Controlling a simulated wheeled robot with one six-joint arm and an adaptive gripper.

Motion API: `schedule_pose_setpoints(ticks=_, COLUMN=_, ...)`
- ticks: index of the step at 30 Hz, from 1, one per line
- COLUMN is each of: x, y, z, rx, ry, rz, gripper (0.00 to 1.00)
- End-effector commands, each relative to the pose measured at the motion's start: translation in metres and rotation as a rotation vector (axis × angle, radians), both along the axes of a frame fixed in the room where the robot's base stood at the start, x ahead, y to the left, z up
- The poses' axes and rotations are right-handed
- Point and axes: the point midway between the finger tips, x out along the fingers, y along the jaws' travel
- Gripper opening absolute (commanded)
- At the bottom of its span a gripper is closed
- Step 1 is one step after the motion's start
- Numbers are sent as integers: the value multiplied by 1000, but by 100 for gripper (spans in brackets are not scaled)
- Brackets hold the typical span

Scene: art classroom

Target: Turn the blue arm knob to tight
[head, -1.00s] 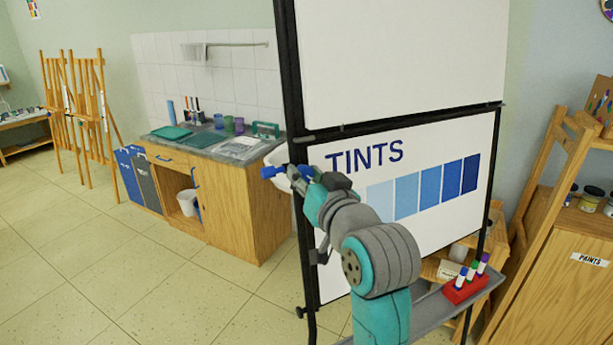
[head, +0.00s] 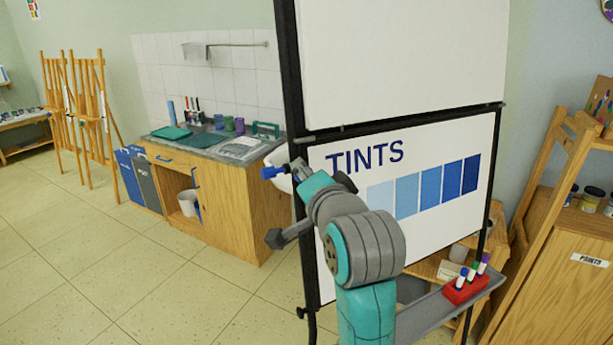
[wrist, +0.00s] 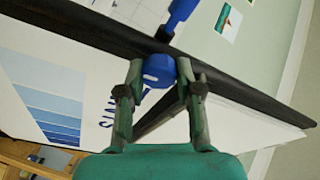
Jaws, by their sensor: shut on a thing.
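The blue arm knob (wrist: 158,68) sits at the black side frame of the board and shows between my fingers in the wrist view. My gripper (wrist: 159,72) is shut on it, with one finger on each side. A longer blue piece (wrist: 179,14) reaches away beyond the frame bar. In the head view a blue part (head: 269,173) shows at the left edge of the frame, with my gripper (head: 290,170) beside it. My own wrist hides part of that spot. No mark showing tight or loose can be read.
The tall board (head: 345,215) reading TINTS stands right in front of my arm. Its tray (head: 425,313) holds a red marker rack (head: 465,288). A sink counter (head: 262,205) stands behind at left. The floor (head: 150,290) at left is clear.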

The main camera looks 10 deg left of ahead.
Motion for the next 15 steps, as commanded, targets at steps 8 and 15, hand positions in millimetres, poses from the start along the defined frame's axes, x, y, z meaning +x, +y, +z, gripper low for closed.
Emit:
schedule_pose_setpoints(ticks=8, x=0, y=0, z=0, rx=49, ry=36, rz=-13, gripper=0)
schedule_pose_setpoints(ticks=15, x=0, y=0, z=-1, rx=57, ry=41, rz=-15, gripper=0)
